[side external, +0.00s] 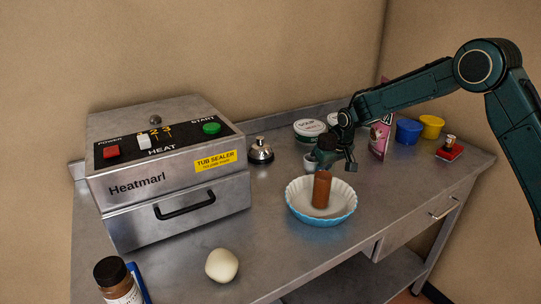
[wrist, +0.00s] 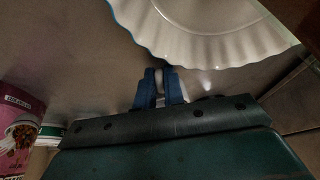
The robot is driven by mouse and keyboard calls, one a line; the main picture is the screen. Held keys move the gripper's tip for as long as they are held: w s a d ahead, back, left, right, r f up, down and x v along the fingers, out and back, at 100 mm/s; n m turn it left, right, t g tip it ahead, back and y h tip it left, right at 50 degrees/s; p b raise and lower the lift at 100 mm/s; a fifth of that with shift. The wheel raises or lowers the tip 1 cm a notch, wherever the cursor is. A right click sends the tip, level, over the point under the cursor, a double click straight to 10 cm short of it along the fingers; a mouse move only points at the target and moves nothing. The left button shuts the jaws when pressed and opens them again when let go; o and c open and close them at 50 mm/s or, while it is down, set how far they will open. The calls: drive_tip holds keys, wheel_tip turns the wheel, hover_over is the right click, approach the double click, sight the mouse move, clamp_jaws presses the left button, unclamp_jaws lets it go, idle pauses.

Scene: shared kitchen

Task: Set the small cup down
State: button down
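A small pale cup (side external: 310,163) shows at the left edge of my gripper (side external: 335,160) in the side view, partly hidden behind it. My gripper is low over the table, just behind the white fluted bowl. In the wrist view two blue fingertips (wrist: 158,92) stand close together, with a small pale piece between them. I cannot tell whether that piece is the cup, or whether the fingers are closed on it. The cup's base is hidden, so its contact with the table is unclear.
The fluted bowl (side external: 335,217) with a brown cylinder (side external: 321,189) stands in front. Behind are a soup tub (side external: 310,128), a pink carton (side external: 379,139), blue (side external: 408,132) and yellow (side external: 432,126) cups. A bell (side external: 260,151) and the tub sealer (side external: 175,207) are left. Open tabletop lies right of the bowl.

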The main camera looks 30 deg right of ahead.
idle(0.4)
wheel_tip(320, 180, up, 20)
idle(0.7)
drive_tip(key=shift+w, duration=0.1)
idle(0.5)
drive_tip(key=m+g+h, duration=0.1)
drive_tip(key=m+h, duration=0.2)
drive_tip(key=m, duration=0.6)
hover_over(307, 159)
drive_tip(key=s, duration=0.1)
wheel_tip(307, 159, down, 12)
drive_tip(key=shift+s+a+r, duration=0.15)
drive_tip(key=shift+a, duration=0.3)
drive_tip(key=shift+f, duration=4)
